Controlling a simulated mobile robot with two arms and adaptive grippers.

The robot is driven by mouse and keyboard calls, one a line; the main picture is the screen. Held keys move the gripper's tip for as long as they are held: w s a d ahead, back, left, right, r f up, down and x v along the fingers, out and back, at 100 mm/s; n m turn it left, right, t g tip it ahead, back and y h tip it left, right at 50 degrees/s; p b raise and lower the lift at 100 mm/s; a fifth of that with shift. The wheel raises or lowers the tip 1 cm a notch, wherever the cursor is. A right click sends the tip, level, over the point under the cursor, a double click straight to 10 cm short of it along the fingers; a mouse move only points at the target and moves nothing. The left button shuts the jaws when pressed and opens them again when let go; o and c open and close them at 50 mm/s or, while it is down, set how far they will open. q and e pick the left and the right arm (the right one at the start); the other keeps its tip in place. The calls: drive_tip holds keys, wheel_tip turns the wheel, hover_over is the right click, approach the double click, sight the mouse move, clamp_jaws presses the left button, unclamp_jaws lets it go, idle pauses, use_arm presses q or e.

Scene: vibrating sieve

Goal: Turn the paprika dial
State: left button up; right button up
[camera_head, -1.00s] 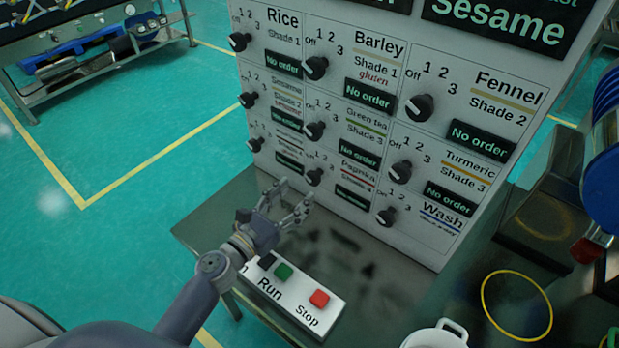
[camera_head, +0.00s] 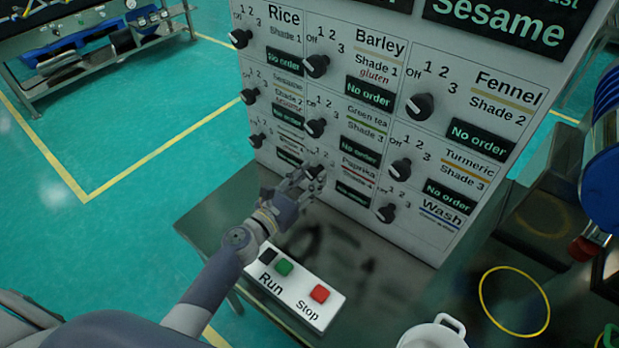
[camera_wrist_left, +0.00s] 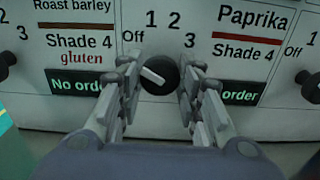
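The paprika dial (camera_wrist_left: 160,75) is a round black knob with a light pointer mark, left of the Paprika label (camera_wrist_left: 252,20). Its pointer is tilted toward the upper left, on the Off side. My left gripper (camera_wrist_left: 160,92) is open, with one finger on each side of the dial. The gaps are small, and I cannot tell whether either finger touches it. In the head view my left gripper (camera_head: 308,182) is at the lower middle of the panel and partly hides the dial. The Paprika order display reads "No order". My right gripper is not in view.
Neighbouring dials, such as the Wash dial (camera_head: 387,213) and green tea dial (camera_head: 316,128), sit close by on the panel. Below my left arm is a box with a green Run button (camera_head: 284,267) and red Stop button (camera_head: 320,293). A white pot (camera_head: 433,335) stands at the front.

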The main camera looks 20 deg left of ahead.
use_arm(q)
drive_tip(key=shift+m, duration=0.4)
drive_tip(key=shift+f+m+b, duration=0.1)
drive_tip(key=shift+m+b, duration=0.5)
drive_tip(key=shift+m, duration=0.4)
drive_tip(key=m+b, duration=0.1)
drive_tip(key=m, duration=0.1)
drive_tip(key=shift+m, duration=0.4)
drive_tip(key=m+b, duration=0.1)
drive_tip(key=m, duration=0.4)
drive_tip(key=m+b, duration=0.1)
drive_tip(key=m, duration=0.4)
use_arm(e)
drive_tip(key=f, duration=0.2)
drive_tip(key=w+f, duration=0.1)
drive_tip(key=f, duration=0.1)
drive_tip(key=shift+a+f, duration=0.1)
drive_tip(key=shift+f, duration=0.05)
use_arm(q)
drive_tip(key=o, duration=1.1)
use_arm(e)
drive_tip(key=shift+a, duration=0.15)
